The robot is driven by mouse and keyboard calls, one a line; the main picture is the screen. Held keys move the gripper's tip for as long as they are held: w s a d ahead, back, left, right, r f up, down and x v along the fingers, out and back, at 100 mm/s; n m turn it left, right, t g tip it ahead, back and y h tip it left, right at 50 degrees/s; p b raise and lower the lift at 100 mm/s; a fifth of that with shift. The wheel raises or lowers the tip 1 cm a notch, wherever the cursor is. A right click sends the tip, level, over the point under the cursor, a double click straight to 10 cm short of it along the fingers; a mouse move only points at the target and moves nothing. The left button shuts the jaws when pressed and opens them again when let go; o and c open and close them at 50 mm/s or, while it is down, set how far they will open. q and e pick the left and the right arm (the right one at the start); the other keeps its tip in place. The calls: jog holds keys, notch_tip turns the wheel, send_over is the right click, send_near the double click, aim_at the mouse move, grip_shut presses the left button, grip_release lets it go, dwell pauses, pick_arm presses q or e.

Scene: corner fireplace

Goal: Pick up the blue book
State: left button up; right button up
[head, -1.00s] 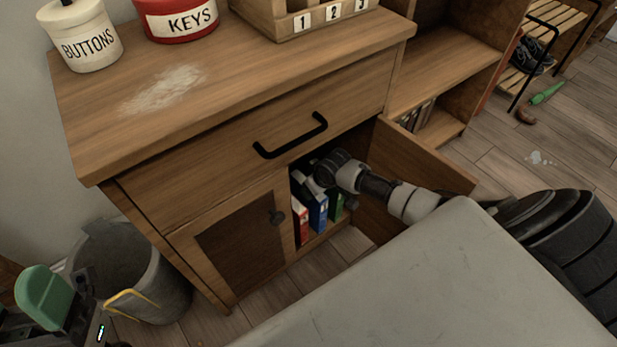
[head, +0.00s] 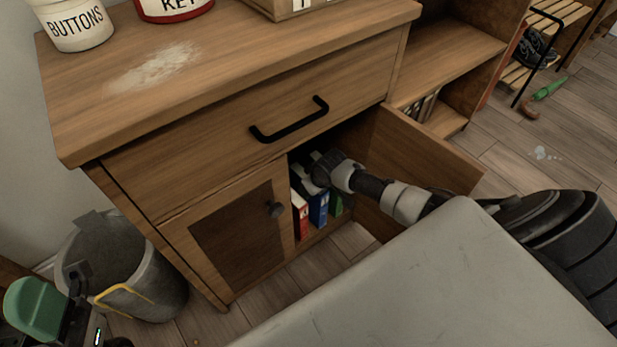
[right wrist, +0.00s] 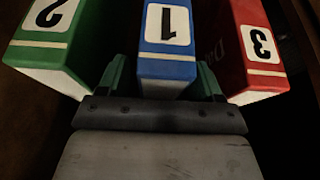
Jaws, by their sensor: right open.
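The blue book (head: 318,208) stands upright inside the open cabinet, between a red book (head: 300,216) and a green book (head: 335,204). In the right wrist view the blue book (right wrist: 168,45) carries a 1, with the green book (right wrist: 62,45) at left and the red book (right wrist: 255,50) at right. My right gripper (right wrist: 166,82) is open, its green fingers on either side of the blue book's near end. Whether they touch it cannot be told. My left gripper (head: 38,310) shows partly at the lower left; its jaws are unclear.
The cabinet's right door (head: 420,160) stands open beside my right arm. The left door (head: 240,235) is shut. A drawer with a black handle (head: 290,122) is above the opening. A metal bin (head: 150,285) stands near my left gripper.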

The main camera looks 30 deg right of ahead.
jog(key=shift+f, duration=0.15)
jog(key=c, duration=1.1)
